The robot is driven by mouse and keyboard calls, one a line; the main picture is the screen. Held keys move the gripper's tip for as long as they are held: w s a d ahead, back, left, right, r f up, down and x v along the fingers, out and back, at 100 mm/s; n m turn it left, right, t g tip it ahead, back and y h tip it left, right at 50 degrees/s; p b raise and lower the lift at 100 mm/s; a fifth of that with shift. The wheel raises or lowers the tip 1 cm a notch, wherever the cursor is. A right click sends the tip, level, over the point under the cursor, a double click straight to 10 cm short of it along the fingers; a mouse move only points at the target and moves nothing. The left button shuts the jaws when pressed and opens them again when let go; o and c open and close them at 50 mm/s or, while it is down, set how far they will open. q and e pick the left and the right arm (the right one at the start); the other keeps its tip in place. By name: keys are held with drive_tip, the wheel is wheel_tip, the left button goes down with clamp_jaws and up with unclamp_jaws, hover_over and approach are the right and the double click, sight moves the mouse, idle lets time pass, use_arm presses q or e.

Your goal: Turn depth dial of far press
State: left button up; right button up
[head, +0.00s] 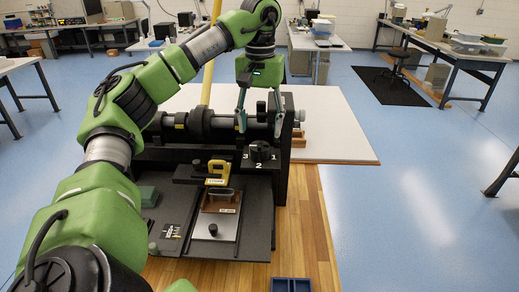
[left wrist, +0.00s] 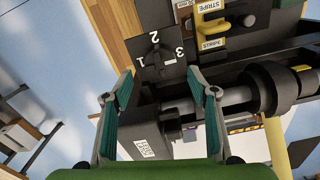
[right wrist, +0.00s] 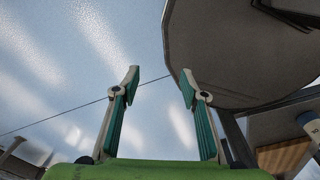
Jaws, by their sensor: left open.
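A black press (head: 283,185) stands on a wooden bench top. Its dark dial (head: 261,152) sits on a plate marked 3, 2 and 1, at the press's right side. The dial (left wrist: 155,56) also shows in the left wrist view, just beyond the fingertips. My left gripper (head: 260,122) is open and points down over the dial, its fingers spread to either side; I see no contact. The left gripper (left wrist: 160,74) appears empty in its wrist view. My right gripper (right wrist: 159,72) is open and empty, away from the press.
A thick horizontal shaft (head: 200,122) runs behind the dial. A white board (head: 335,135) is behind at right. A blue tray (head: 290,285) is at the front edge.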

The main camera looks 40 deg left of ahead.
sight(259, 145)
use_arm(q)
wheel_tip(259, 145, down, 5)
drive_tip(key=shift+a+f+p, duration=0.1)
drive_tip(key=shift+f+p, duration=0.1)
drive_tip(key=shift+p, duration=0.4)
drive_tip(key=shift+f, duration=0.5)
use_arm(e)
drive_tip(key=shift+w+a+r, duration=0.5)
drive_tip(key=shift+a+r, duration=0.2)
drive_tip(key=shift+r, duration=0.1)
use_arm(q)
drive_tip(key=c, duration=1.1)
use_arm(e)
drive_tip(key=shift+s+d, duration=0.1)
drive_tip(key=shift+d, duration=0.05)
